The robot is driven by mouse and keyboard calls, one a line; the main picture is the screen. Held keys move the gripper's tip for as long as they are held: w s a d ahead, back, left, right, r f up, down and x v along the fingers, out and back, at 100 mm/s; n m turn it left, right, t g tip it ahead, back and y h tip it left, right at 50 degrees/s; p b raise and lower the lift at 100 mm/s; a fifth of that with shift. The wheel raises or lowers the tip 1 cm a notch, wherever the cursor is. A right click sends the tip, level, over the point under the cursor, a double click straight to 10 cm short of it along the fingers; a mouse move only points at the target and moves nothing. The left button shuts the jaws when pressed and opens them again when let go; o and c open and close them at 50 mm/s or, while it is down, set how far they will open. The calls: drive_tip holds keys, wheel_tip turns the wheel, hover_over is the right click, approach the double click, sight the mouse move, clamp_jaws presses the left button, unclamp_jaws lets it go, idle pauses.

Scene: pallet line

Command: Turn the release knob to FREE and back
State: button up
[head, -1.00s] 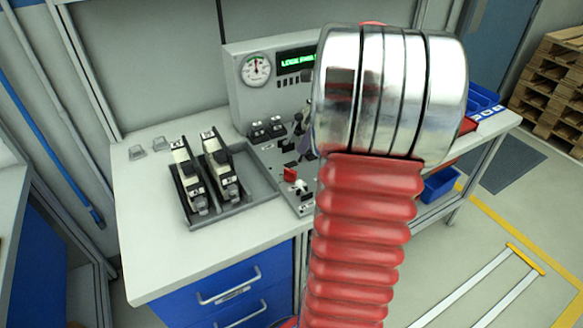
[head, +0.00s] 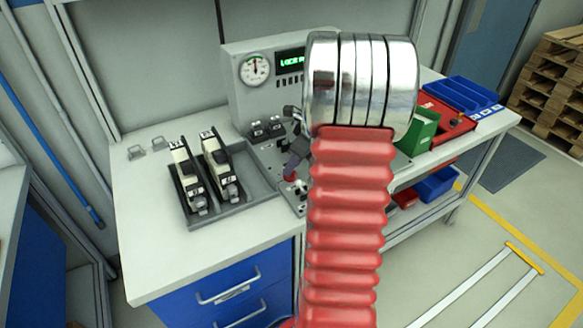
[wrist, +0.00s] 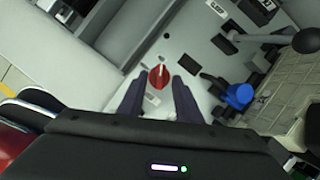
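The red release knob (wrist: 159,77) shows in the wrist view with a pale pointer line across it. It sits on the grey panel (wrist: 185,45). My gripper (wrist: 158,85) is open, with one dark finger on each side of the knob's near part. I cannot tell whether the fingers touch it. In the head view the red knob (head: 289,178) is small and partly covered by my gripper (head: 296,162). My arm hides much of the panel there. The knob's label is too small to read.
A gauge (head: 255,69) and a green display (head: 291,63) stand behind the panel. A grey tray (head: 238,205) with two devices lies left. In the wrist view a blue knob (wrist: 238,96) and a lever with a dark ball (wrist: 305,41) are at right.

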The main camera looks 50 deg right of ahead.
drive_tip(key=shift+x, duration=1)
clamp_jaws()
